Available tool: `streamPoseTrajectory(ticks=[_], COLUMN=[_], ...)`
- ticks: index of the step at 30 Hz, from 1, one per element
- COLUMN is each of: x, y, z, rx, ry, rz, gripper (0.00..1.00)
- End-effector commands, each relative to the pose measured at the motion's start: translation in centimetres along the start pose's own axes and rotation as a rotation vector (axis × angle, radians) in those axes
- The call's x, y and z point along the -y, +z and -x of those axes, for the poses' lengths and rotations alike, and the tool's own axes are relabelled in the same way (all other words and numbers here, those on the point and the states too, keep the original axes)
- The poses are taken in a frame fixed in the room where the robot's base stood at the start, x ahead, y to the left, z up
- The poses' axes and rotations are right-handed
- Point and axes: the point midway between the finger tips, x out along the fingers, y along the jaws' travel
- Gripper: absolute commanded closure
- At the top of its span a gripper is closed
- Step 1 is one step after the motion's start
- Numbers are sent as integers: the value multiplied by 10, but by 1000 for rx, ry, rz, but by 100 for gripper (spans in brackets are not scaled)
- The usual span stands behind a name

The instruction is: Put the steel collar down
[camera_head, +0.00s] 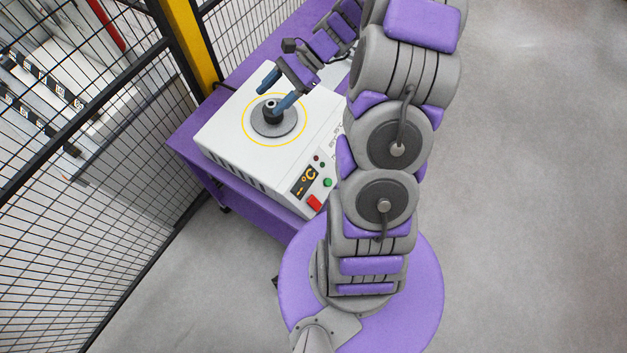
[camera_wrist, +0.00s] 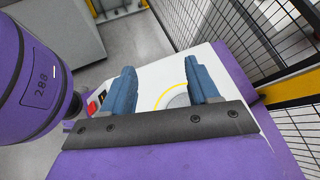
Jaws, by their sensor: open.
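A small dark grey ring-like piece, which looks like the steel collar (camera_head: 270,116), stands upright at the middle of a round grey plate (camera_head: 291,124) on a white heater (camera_head: 222,128). My gripper (camera_head: 276,91) is open above the heater, its two blue fingers wide apart. In the head view one fingertip overlaps the collar's upper edge; I cannot tell whether they touch. In the wrist view my gripper (camera_wrist: 164,90) has nothing between its fingers, and part of the round plate (camera_wrist: 178,101) shows. The collar is hidden there.
The heater has a display (camera_head: 303,181) and buttons, and stands on a purple table (camera_head: 190,142). A black mesh fence (camera_head: 110,190) and a yellow post (camera_head: 187,45) stand close behind it. Open grey floor (camera_head: 530,200) lies at the right.

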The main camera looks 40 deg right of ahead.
Motion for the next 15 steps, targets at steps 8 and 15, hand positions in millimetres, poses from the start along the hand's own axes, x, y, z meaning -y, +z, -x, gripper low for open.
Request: streamPoseTrajectory(ticks=[8,15], x=[-31,-68], y=[68,114], z=[-19,-29], rx=[-79,-150], ry=[188,344], rz=[226,416], gripper=[40,40])
